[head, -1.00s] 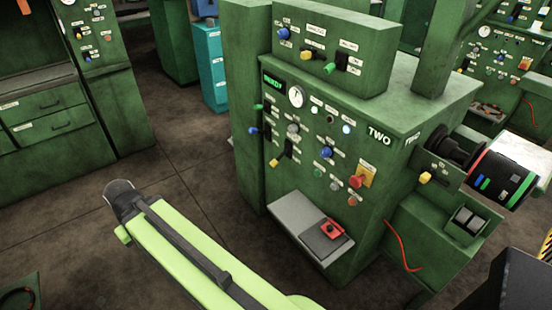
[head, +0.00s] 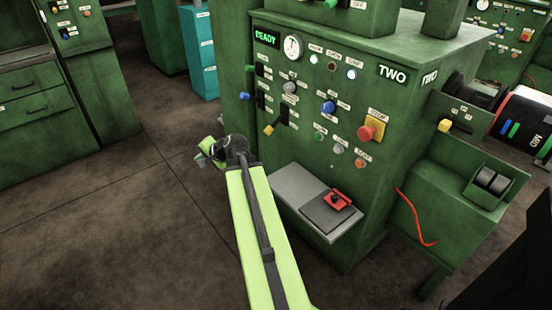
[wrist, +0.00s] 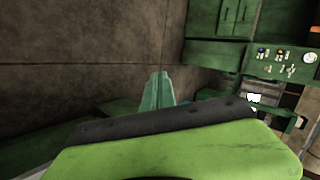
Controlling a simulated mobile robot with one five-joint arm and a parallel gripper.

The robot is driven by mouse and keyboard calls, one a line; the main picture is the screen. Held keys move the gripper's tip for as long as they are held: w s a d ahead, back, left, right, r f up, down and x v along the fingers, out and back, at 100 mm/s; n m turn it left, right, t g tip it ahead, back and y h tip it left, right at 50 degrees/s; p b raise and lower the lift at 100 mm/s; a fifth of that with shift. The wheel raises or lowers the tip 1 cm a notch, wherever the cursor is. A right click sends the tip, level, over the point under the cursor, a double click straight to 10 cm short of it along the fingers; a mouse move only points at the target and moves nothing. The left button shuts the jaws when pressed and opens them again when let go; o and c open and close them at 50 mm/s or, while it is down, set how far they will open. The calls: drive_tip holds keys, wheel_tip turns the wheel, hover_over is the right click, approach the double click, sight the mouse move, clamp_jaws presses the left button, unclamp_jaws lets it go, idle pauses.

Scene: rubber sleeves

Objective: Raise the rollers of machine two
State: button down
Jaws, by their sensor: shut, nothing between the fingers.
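Machine two (head: 290,150) is a green cabinet marked TWO, with a lit READY display (head: 267,37) and a round gauge (head: 293,47). Its front carries black switches, a yellow-tipped lever (head: 269,129), a blue knob (head: 328,107) and a red stop button (head: 371,130) on yellow. Small labels are too blurred to read. Two dark cylinders (head: 491,179), like rollers, sit in a bracket at its right side. My gripper (head: 207,157) is left of the panel, apart from it, shut and empty. Its closed fingers also show in the wrist view (wrist: 159,86).
A grey shelf (head: 292,184) with a red piece (head: 338,199) juts from the machine's lower front, close right of my arm. A red cable (head: 412,219) hangs at right. A teal cabinet (head: 199,55) stands behind. Floor at left is clear.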

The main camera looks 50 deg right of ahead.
drive_tip(key=s+d+f+m+h+b, duration=0.1)
drive_tip(key=s+d+m+h+b, duration=0.2)
drive_tip(key=d, duration=0.7)
drive_tip(key=s+d+f+m+t+h+b, duration=0.1)
drive_tip(key=s+d+m+h+b, duration=0.2)
drive_tip(key=s+d+m, duration=0.3)
drive_tip(key=s+d+f+m+h+b, duration=0.1)
drive_tip(key=s+d+m+h+b, duration=0.2)
drive_tip(key=s+d, duration=0.7)
drive_tip(key=d+m+h, duration=0.1)
drive_tip(key=d+m, duration=0.1)
drive_tip(key=d, duration=0.2)
drive_tip(key=shift+d+f+m+t, duration=0.15)
drive_tip(key=shift+m+t, duration=0.15)
